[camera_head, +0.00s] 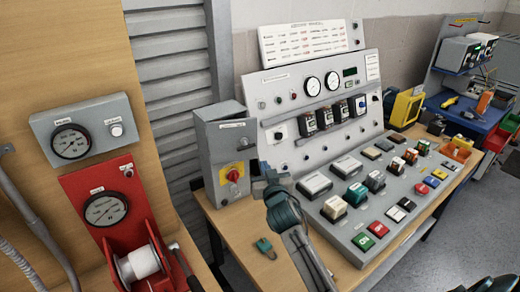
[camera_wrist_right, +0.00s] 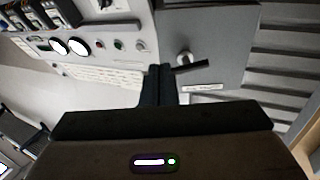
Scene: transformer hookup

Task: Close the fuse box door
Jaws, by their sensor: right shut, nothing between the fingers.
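The fuse box (camera_head: 203,137) is a grey metal cabinet standing on the wooden bench at the left end of the panel. Its grey door (camera_head: 228,143) has a label near the top and a red rotary switch (camera_head: 234,175) on a yellow plate. The door lies over the box front; I cannot tell whether it is fully flush. My right gripper (camera_head: 259,172) is shut and empty, close to the door's right edge. In the right wrist view its fingers (camera_wrist_right: 159,84) are together beside the grey door (camera_wrist_right: 215,35); contact is unclear. My left gripper is not in view.
A sloped grey control panel (camera_head: 281,83) with gauges and modules stands right of the box. A small green padlock-like item (camera_head: 265,246) lies on the bench (camera_head: 234,240) in front. Red and grey gauge units are at left. Grey ribbed shutter (camera_head: 178,75) stands behind the box.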

